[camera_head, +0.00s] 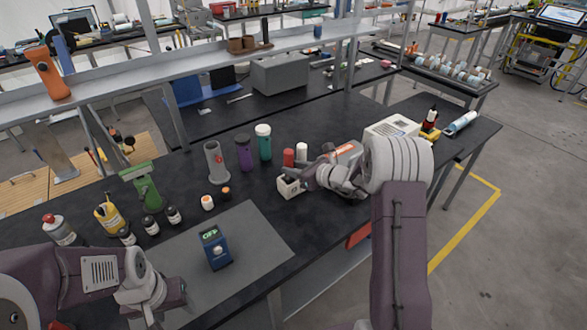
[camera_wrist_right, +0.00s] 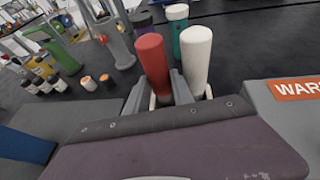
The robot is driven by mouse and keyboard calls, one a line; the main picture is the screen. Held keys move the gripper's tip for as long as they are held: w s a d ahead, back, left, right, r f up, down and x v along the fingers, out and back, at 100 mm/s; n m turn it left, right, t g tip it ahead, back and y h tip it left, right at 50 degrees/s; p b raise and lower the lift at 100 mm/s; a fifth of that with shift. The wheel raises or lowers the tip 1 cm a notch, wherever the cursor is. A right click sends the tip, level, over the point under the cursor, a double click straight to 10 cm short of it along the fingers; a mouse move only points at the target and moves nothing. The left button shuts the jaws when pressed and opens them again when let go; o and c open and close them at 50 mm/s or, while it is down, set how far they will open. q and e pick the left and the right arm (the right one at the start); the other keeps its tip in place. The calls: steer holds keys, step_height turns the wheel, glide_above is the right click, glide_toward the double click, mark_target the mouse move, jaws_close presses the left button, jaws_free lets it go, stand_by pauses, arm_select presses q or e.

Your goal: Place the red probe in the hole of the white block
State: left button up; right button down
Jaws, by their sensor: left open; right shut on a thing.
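The red probe (camera_head: 288,157) stands roughly upright beside a white cylinder (camera_head: 302,150). In the right wrist view the red probe (camera_wrist_right: 153,62) rises between my right gripper's grey fingers (camera_wrist_right: 159,90), which are shut on it. The white cylinder (camera_wrist_right: 196,55) stands just right of the fingers. My left gripper (camera_head: 160,300) is open and empty at the lower left, over the grey mat's near end.
A grey box with an orange warning label (camera_wrist_right: 297,88) is close right of my right gripper. Green (camera_head: 264,143), purple (camera_head: 244,152) and grey (camera_head: 216,163) containers stand behind. A blue meter (camera_head: 215,249) lies on the grey mat (camera_head: 262,240). Small bottles (camera_head: 151,225) stand left.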

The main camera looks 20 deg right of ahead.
steer(key=c, duration=1.4)
jaws_free()
steer(key=shift+o, duration=0.2)
steer(key=v, duration=1.2)
steer(key=s+a+f+n+g, duration=0.2)
steer(key=s+a+n+g, duration=0.1)
steer(key=s+n, duration=0.1)
steer(key=s+a+f+n+g, duration=0.3)
steer(key=s+a+n, duration=0.1)
steer(key=s+n, duration=0.1)
steer(key=s+a+f+n+g, duration=0.3)
steer(key=s+a+n, duration=0.1)
steer(key=s, duration=0.2)
steer(key=shift+a+f+n+h, duration=0.1)
steer(key=shift+a+n+h, duration=0.05)
steer(key=shift+n+h, duration=0.2)
steer(key=s+d+f+n+g+h, duration=0.1)
steer(key=s+d+n+h, duration=0.3)
steer(key=n, duration=1.2)
steer(key=s+f+h, duration=0.1)
steer(key=s+h, duration=0.1)
steer(key=s, duration=0.1)
steer(key=shift+s+f+g, duration=0.25)
steer(key=shift+g, duration=0.05)
